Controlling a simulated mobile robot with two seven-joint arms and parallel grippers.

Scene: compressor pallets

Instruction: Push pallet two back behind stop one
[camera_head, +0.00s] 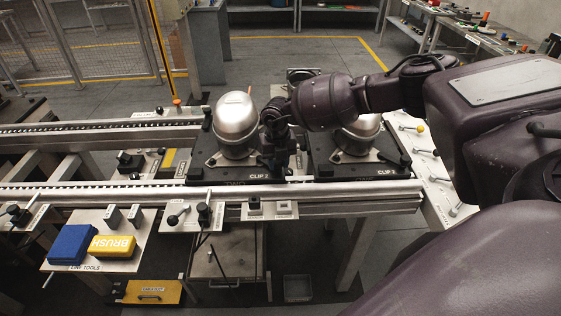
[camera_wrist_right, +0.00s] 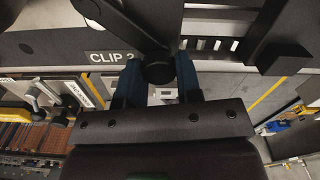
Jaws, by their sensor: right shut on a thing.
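Pallet two (camera_head: 201,166) is a dark plate on the roller conveyor, carrying a silver compressor dome (camera_head: 236,119). Its front edge has a CLIP 2 label, also legible in the wrist view (camera_wrist_right: 111,57). My right gripper (camera_head: 277,137) reaches in from the right, at the right side of that dome. In the wrist view, its blue fingers (camera_wrist_right: 158,82) are shut on a round black knob (camera_wrist_right: 158,69) beside the CLIP 2 label. I cannot tell for certain which fitting is stop one. My left gripper is not in view.
Another pallet (camera_head: 322,166) with a silver dome (camera_head: 359,134) stands close on the right, partly hidden by my arm. Conveyor rails (camera_head: 110,193) run left, with open room between them. A lever plate (camera_head: 186,218) and a tools shelf (camera_head: 76,229) with blue and yellow blocks are in front.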

